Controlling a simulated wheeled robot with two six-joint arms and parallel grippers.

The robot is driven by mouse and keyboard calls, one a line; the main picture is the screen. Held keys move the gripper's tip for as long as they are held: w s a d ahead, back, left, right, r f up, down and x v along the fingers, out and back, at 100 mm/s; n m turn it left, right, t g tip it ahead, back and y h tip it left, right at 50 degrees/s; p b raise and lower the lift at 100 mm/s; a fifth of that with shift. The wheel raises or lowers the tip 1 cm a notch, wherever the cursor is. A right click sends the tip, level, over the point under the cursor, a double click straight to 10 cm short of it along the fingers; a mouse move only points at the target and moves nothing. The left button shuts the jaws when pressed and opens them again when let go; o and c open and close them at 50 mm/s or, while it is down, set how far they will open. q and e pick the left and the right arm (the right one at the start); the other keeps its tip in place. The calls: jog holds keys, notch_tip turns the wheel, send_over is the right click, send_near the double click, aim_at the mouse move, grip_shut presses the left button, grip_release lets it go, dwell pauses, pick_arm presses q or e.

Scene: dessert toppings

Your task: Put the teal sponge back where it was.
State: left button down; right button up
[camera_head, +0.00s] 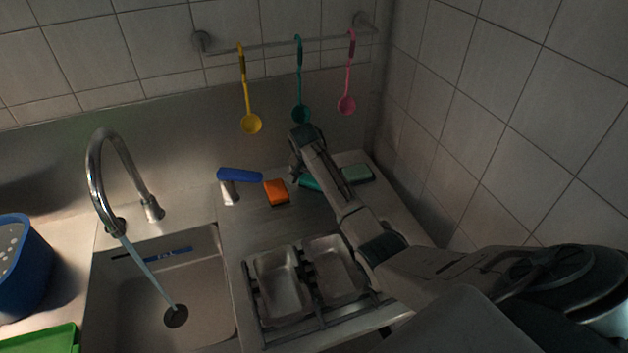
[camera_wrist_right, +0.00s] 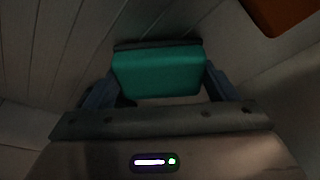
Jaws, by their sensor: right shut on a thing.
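The teal sponge (camera_head: 310,183) is at the back of the steel counter, partly hidden behind my right arm in the head view. In the right wrist view, the teal sponge (camera_wrist_right: 158,72) sits between the two fingers of my right gripper (camera_wrist_right: 160,85), which is shut on it. In the head view my right gripper (camera_head: 297,172) points down at the sponge, and its fingertips are hard to make out. I cannot tell whether the sponge touches the counter. My left gripper is not in view.
Metal trays (camera_head: 282,285) stand in front, a sink (camera_head: 205,310) at left. Yellow (camera_head: 250,123), green (camera_head: 300,113) and pink (camera_head: 347,104) ladles hang behind.

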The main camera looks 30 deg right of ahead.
jog(key=shift+f, duration=0.1)
jog(key=o, duration=0.9)
jog(key=shift+f, duration=0.1)
jog(key=shift+c, duration=0.2)
jog(key=b+v, duration=0.2)
jog(key=v, duration=1)
jog(key=shift+b, duration=0.35)
jog(key=shift+a, duration=0.1)
